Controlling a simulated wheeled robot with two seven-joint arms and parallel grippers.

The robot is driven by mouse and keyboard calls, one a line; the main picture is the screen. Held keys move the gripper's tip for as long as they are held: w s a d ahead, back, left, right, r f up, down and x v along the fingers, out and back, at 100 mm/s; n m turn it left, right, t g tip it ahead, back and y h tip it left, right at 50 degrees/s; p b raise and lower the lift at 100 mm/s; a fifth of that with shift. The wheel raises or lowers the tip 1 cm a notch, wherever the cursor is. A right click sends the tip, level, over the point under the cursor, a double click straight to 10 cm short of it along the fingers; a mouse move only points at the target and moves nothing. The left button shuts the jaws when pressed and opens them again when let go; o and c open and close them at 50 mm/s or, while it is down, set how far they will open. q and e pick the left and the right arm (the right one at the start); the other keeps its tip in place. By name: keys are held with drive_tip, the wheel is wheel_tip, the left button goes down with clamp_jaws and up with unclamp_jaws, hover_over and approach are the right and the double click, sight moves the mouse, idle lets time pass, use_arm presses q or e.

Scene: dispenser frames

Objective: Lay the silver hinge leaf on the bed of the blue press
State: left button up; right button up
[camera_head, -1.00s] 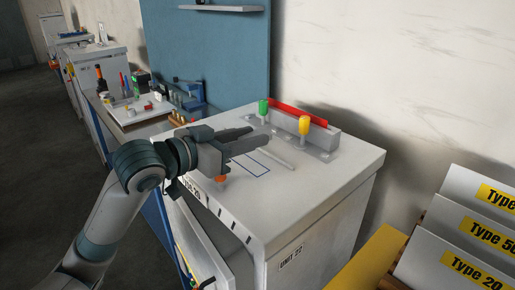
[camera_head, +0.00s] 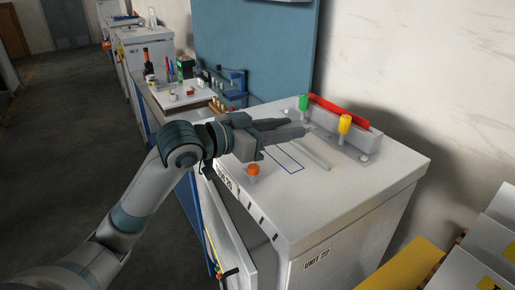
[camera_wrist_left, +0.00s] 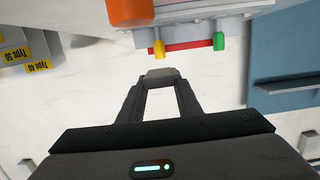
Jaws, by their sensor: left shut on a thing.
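My left gripper (camera_head: 306,129) reaches in from the left over the top of the white cabinet. A small blue device (camera_head: 237,80) stands on the bench behind the arm, apart from the gripper. I cannot tell for sure that it is the blue press. My right gripper is not in view.
The white cabinet top (camera_head: 350,185) carries an orange button (camera_head: 253,170), a pale rod (camera_head: 308,152), a green knob (camera_head: 303,102), a yellow knob (camera_head: 345,123) and a red strip (camera_head: 340,112). A tray (camera_head: 183,95) with small items lies on the bench. A blue panel (camera_head: 262,45) rises behind.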

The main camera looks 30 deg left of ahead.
use_arm(q)
drive_tip(key=a+f, duration=0.1)
drive_tip(key=a, duration=0.2)
drive_tip(key=w+a+f+p, duration=0.1)
drive_tip(key=a+f, duration=0.1)
drive_tip(key=a, duration=0.1)
drive_tip(key=w+a+f, duration=0.1)
drive_tip(key=a+f, duration=0.1)
drive_tip(key=shift+a+f+p, duration=0.2)
drive_tip(key=shift+a+p, duration=0.2)
drive_tip(key=shift+f, duration=0.3)
wheel_tip(320, 180, down, 3)
drive_tip(key=shift+r+p, duration=0.1)
drive_tip(key=shift+p, duration=0.7)
drive_tip(key=shift+f, duration=0.25)
drive_tip(key=shift+f, duration=0.3)
